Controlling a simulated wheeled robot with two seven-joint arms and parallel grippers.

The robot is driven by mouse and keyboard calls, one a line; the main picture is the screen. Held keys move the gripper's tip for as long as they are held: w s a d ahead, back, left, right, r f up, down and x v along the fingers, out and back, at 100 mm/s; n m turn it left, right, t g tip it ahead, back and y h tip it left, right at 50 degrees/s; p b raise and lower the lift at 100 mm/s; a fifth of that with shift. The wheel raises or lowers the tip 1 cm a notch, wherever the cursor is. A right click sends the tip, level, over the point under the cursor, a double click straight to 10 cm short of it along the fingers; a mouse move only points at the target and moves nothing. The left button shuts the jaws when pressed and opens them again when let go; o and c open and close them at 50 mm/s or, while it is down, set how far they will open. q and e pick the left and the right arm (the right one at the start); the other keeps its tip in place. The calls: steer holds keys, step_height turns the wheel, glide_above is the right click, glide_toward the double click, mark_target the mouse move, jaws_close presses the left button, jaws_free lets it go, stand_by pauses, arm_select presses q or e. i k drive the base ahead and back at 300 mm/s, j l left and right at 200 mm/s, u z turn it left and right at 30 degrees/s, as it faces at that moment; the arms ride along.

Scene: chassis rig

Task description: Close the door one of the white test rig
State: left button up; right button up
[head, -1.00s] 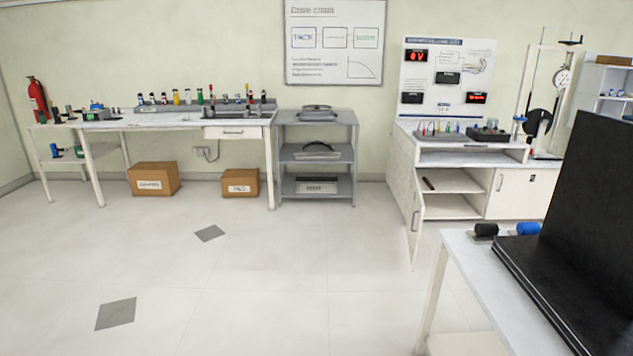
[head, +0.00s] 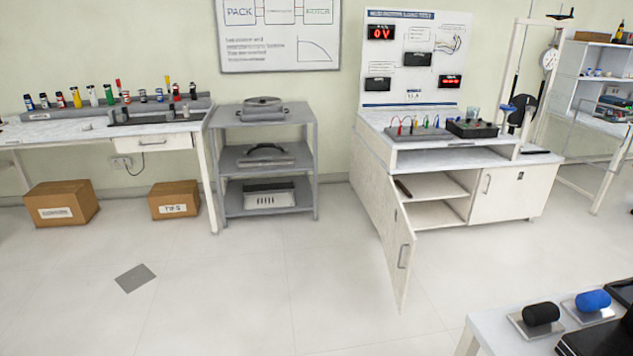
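The white test rig (head: 368,187) stands against the back wall, right of centre. Its left door (head: 402,257) is swung open toward me, with a grey bar handle on it. The open cupboard shows a shelf (head: 440,185) with a small dark object on it. The other door (head: 512,192), on the right, is shut. On top is a panel with red displays (head: 415,60). Neither of my grippers is in view.
A white table (head: 485,322) with a black and a blue roller (head: 593,300) stands at the bottom right. A grey shelf cart (head: 262,160) is left of the rig. Cardboard boxes (head: 62,204) sit under the left bench. The floor before the rig is clear.

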mark_target(398, 240)
steer(key=i+z, duration=0.3)
steer(key=i+j+z, duration=0.25)
steer(key=i, duration=0.3)
steer(key=i+j+z, duration=0.3)
steer(key=i+l, duration=0.05)
steer(key=i, duration=0.05)
